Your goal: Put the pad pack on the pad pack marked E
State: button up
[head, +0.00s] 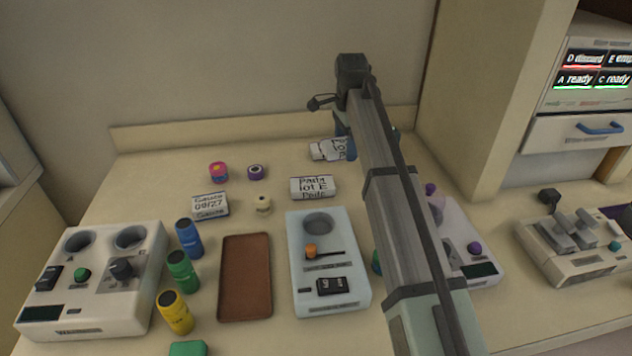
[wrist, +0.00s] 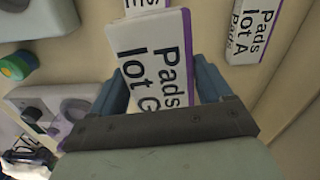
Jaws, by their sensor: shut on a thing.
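My gripper (wrist: 160,100) is shut on a white pad pack with a purple edge (wrist: 158,58), printed "Pads lot" and a letter that is partly cut off, C or G. In the head view my arm hides the held pack, and blue finger parts (head: 347,146) show beside the arm. The pad pack marked E (head: 312,188) lies on the counter, left of and nearer than my gripper. A part of it shows at the top of the wrist view (wrist: 146,5), beyond the held pack. I cannot tell the height gap between them.
A lot A pack (wrist: 250,30) lies beside the held one; a pack (head: 325,150) shows behind E. A brown tray (head: 245,278) and coloured bottles (head: 183,270) stand left.

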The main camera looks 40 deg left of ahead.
jog(key=r+n, duration=0.1)
jog(key=r, duration=0.1)
send_over(312, 183)
jog(key=shift+w+f+m, duration=0.1)
jog(key=shift+f+m, duration=0.55)
jog(key=shift+f, duration=1.85)
jog(key=shift+f+m, duration=0.65)
jog(key=shift+f, duration=1.8)
jog(key=shift+f, duration=0.1)
jog(key=o, duration=1)
notch_tip(312, 183, up, 12)
jog(key=shift+r, duration=0.15)
